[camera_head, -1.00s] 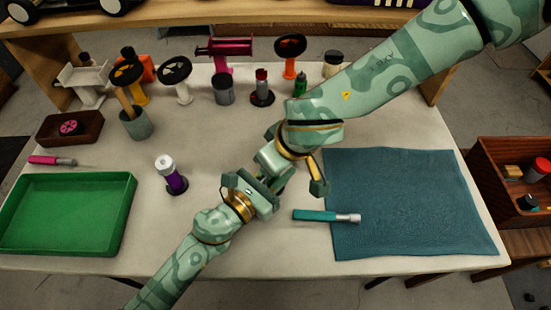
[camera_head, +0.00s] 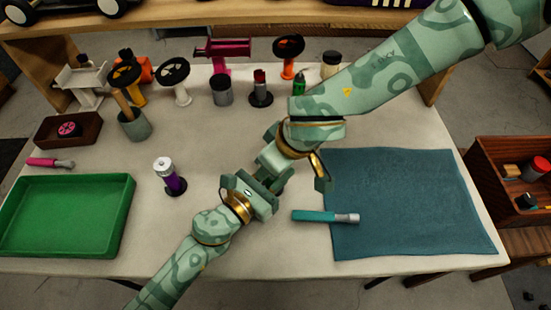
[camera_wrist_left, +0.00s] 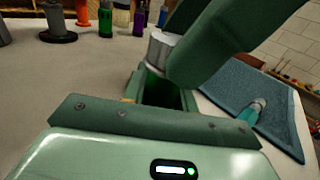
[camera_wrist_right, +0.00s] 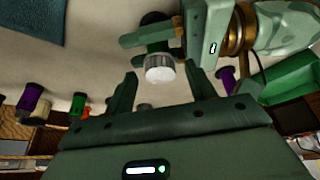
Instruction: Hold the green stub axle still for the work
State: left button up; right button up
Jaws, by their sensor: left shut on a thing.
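The green stub axle, with a silver knurled cap, shows in the left wrist view (camera_wrist_left: 162,48), its green body below the cap and partly hidden by gripper parts. In the right wrist view its cap (camera_wrist_right: 160,70) faces my right gripper. In the head view the grippers hide it. My left gripper (camera_head: 268,190) is shut on the axle above the middle of the table. My right gripper (camera_head: 298,178) is close to it, reaching in from the upper right. In the right wrist view its fingers (camera_wrist_right: 162,88) are spread apart, with the cap beyond the gap.
A teal-handled tool (camera_head: 318,216) overlaps the blue mat (camera_head: 420,200). A purple part with a silver cap (camera_head: 168,176) stands left of my left gripper. A green tray (camera_head: 65,215) lies at left. Wheels, pots and other parts stand along the back.

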jog(key=shift+r, duration=0.1)
jog(key=v, duration=1.1)
jog(key=shift+r, duration=0.4)
jog(key=shift+s, duration=0.1)
pick_arm(q)
jog(key=o, duration=1.1)
jog(key=v, duration=1.2)
